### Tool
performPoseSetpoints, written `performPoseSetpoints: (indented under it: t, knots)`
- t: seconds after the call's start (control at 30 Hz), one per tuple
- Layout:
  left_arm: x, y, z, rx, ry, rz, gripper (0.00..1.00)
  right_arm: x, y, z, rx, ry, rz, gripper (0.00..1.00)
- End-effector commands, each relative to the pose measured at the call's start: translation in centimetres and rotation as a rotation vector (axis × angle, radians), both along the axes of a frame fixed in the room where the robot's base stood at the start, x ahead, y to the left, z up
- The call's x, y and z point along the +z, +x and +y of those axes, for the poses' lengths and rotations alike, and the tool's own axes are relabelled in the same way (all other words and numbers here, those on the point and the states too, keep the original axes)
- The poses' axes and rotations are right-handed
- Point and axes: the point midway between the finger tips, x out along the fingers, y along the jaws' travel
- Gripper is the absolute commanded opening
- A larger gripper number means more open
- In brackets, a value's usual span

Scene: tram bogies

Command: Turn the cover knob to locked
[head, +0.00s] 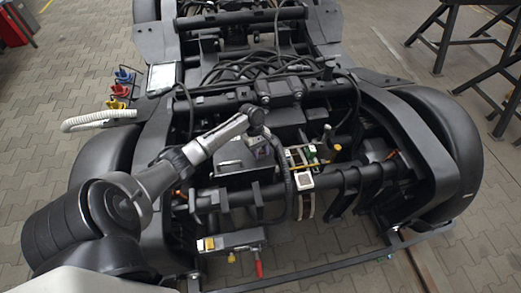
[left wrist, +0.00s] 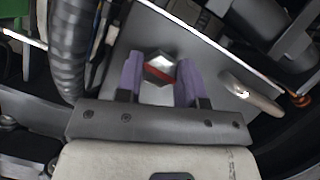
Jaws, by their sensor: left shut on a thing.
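The cover knob (left wrist: 160,67) is a dark and silvery faceted knob with a red mark across it, in the left wrist view. It sits on a grey cover plate (left wrist: 209,55), which also shows in the head view (head: 229,152). My left gripper (left wrist: 161,83) has its two purple fingers on either side of the knob, shut on it. In the head view my left gripper (head: 262,153) is low over the right part of the cover, and the knob is hidden there. My right gripper is in neither view.
A light metal handle (left wrist: 250,95) stands on the cover right of the knob in the left wrist view. A thick ribbed hose (left wrist: 70,50) runs close on the left.

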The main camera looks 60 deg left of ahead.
Motion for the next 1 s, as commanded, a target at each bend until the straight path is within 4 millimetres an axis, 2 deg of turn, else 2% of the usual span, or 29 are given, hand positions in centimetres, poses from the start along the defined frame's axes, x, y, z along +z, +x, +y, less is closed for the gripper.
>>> performPoseSetpoints:
  t: [0.03,0.3,1.0]
  knots:
    - [0.7,0.0,-0.1,-0.026,-0.002,0.002,0.12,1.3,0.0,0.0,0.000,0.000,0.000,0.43]
    - [0.6,0.1,-0.1,-0.258,-0.002,0.005,0.12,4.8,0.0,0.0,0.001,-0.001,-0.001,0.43]
    - [0.2,0.3,-0.2,-0.926,-0.001,0.003,0.12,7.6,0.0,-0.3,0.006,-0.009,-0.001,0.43]
